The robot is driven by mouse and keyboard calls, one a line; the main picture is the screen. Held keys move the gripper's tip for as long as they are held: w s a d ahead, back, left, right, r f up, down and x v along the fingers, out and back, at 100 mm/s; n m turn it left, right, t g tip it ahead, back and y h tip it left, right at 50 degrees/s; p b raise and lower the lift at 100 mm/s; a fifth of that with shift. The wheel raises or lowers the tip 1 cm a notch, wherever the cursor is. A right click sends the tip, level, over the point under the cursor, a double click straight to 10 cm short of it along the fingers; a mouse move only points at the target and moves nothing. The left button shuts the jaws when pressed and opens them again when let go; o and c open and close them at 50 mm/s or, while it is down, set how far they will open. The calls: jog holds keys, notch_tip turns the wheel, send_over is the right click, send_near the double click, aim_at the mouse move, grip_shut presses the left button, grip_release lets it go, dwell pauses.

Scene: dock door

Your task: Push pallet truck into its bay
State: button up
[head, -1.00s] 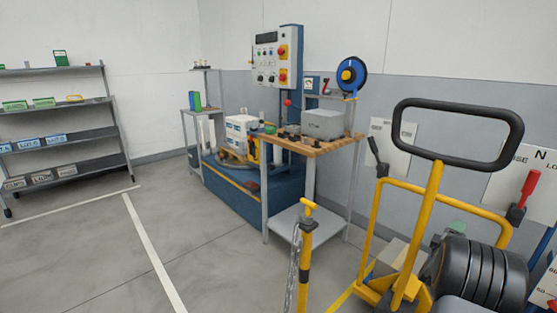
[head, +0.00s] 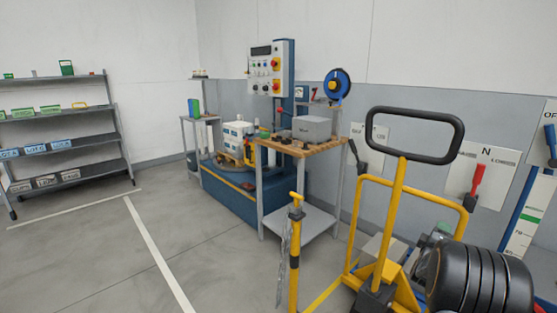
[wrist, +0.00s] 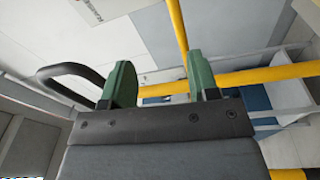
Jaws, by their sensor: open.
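The pallet truck is yellow with a black loop handle (head: 415,134) on a yellow post (head: 391,215), and stands upright at right of centre in the head view. Its low parts are partly hidden at the picture's bottom. My gripper (wrist: 160,84) shows two green fingers, apart with nothing between them, in the wrist view. A black loop handle (wrist: 70,72) and yellow bars (wrist: 265,76) lie beyond the fingers there. In the head view my dark arm hides most of the gripper near the truck's right side. I cannot tell whether they touch.
A wooden-topped bench (head: 312,147) and a blue-based machine (head: 225,190) stand behind the truck. A yellow post with a chain (head: 296,250) stands in front. Shelves (head: 65,137) are far left. White floor lines (head: 155,250) cross clear floor. A red lever (head: 478,180) is on the wall.

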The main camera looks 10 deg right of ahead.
jog(key=s+a+r+m+g+y+p, duration=0.1)
jog(key=a+r+y+p, duration=0.55)
jog(key=a, duration=0.65)
jog(key=s+a+r+m+g+y+p, duration=0.15)
jog(key=a+r+y+p, duration=0.25)
jog(key=a+r+p, duration=0.6)
jog(key=s+a+r+m+g+y+p, duration=0.1)
jog(key=s+a+r+m+g+p, duration=0.1)
jog(key=s+a, duration=0.6)
jog(key=s+a+r+m+g+y+p, duration=0.2)
jog(key=s+a+r+g+p, duration=0.1)
jog(key=s+a, duration=0.5)
jog(key=s+g+p, duration=0.1)
jog(key=s+p, duration=0.1)
jog(key=s, duration=0.1)
jog(key=shift+s+a+r+g, duration=0.2)
jog(key=shift+r+g, duration=0.1)
jog(key=shift+g, duration=0.05)
